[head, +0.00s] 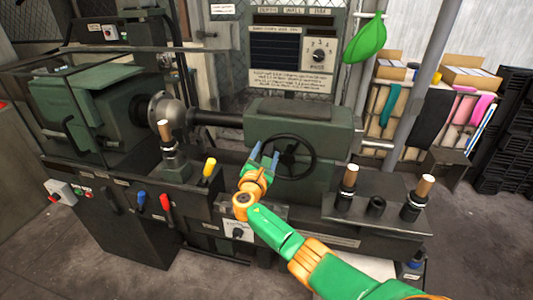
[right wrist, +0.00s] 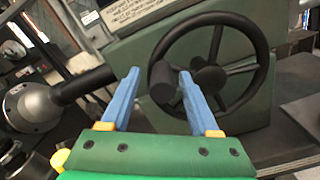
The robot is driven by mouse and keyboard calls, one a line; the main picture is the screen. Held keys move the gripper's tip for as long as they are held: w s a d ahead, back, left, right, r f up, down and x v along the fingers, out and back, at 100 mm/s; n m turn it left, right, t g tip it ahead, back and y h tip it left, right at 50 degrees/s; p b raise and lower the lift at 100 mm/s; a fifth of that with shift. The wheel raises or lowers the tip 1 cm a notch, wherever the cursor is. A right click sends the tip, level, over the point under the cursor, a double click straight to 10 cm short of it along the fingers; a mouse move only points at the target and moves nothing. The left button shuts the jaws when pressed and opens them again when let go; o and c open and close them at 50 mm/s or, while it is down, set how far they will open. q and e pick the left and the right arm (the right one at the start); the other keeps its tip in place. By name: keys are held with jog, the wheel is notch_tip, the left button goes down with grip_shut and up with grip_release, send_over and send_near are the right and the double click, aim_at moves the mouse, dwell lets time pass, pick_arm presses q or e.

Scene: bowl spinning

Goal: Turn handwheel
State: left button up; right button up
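The black handwheel (head: 310,157) is mounted on the front of the green machine housing. Its spokes and hub show large in the right wrist view (right wrist: 268,62). A black cylindrical handle knob (right wrist: 161,88) sticks out from the wheel's left side. My right gripper (head: 264,154) is at the left edge of the wheel. In the right wrist view its two blue fingers (right wrist: 158,72) are apart, and the knob shows between their tips. I cannot tell whether the tips reach past the knob or touch it. My left gripper is in neither view.
A ball-shaped metal part (head: 166,114) and a dark shaft stand left of the wheel. A yellow-handled lever (head: 209,167) is left of my gripper. Wood-topped posts (head: 349,176) stand on the ledge at right. A control panel (head: 293,50) is behind.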

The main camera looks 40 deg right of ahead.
jog(key=shift+r, duration=0.1)
jog(key=p+v, duration=0.1)
jog(key=v, duration=0.6)
